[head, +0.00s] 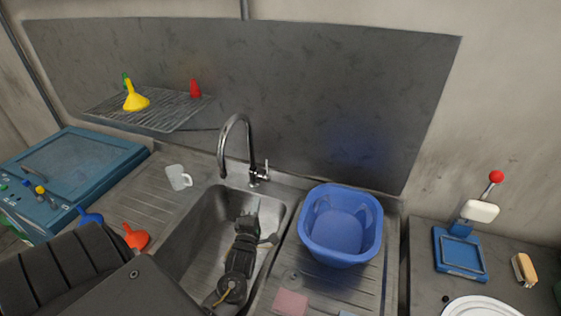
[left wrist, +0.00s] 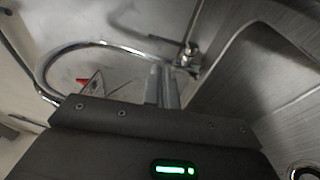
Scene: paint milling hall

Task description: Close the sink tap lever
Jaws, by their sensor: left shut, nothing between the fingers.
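The chrome sink tap (head: 222,150) stands behind the basin, its tall spout arching to the left. Its small lever (head: 266,170) sticks up on the right side of the tap's body. My left gripper (head: 254,204) is over the sink basin (head: 201,229), in front of and below the tap body in the picture, apparently apart from the lever. Its fingers are together with nothing between them; they also show in the left wrist view (left wrist: 162,84). There the tap's curved spout (left wrist: 42,68) and its body (left wrist: 187,56) lie beyond the fingertips. My right gripper is out of view.
A blue tub (head: 341,225) stands on the drainboard right of the basin. A wire shelf (head: 160,108) holds a yellow funnel (head: 135,98). A pink sponge-like block (head: 291,302) lies at the front.

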